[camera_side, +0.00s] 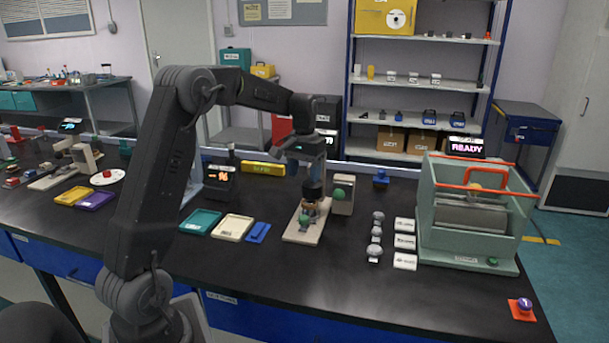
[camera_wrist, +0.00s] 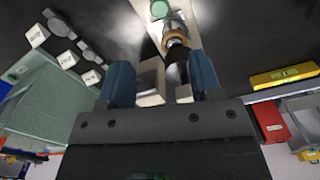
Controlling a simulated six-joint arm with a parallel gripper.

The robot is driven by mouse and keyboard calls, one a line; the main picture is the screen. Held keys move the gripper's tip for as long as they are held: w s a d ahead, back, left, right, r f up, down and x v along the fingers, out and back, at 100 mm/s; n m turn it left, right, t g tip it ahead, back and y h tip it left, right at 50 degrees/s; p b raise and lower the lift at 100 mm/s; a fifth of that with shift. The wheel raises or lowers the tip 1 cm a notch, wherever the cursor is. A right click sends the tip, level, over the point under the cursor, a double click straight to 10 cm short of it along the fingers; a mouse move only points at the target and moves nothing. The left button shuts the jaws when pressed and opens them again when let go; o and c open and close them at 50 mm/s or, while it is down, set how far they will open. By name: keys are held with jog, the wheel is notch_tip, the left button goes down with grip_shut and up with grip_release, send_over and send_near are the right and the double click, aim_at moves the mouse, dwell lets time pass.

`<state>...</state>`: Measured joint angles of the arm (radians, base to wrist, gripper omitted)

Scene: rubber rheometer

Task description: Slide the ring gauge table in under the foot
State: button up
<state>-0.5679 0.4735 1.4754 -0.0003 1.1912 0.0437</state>
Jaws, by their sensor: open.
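A small gauge stands on a beige base plate (camera_side: 300,236). It has a black cylinder (camera_side: 313,188), a brown collar (camera_side: 309,207) below it, and a green disc (camera_side: 303,218) low down near the front. A beige block with a green knob (camera_side: 339,194) stands close to its right. I cannot tell which part is the ring table and which the foot. My gripper (camera_side: 306,166) is open above the black cylinder. In the wrist view its blue fingers (camera_wrist: 160,68) are apart, with the beige block (camera_wrist: 148,76) and the black cylinder (camera_wrist: 178,58) showing between them. Nothing is seen held.
Teal (camera_side: 200,222) and cream (camera_side: 233,228) trays and a blue piece (camera_side: 258,233) lie to the left. Grey knobbed weights (camera_side: 375,250) and white labelled blocks (camera_side: 405,242) lie right, before a green machine (camera_side: 468,215). The black bench in front is clear.

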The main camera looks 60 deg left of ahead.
aim_at(303, 230)
jog(key=shift+c, duration=0.3)
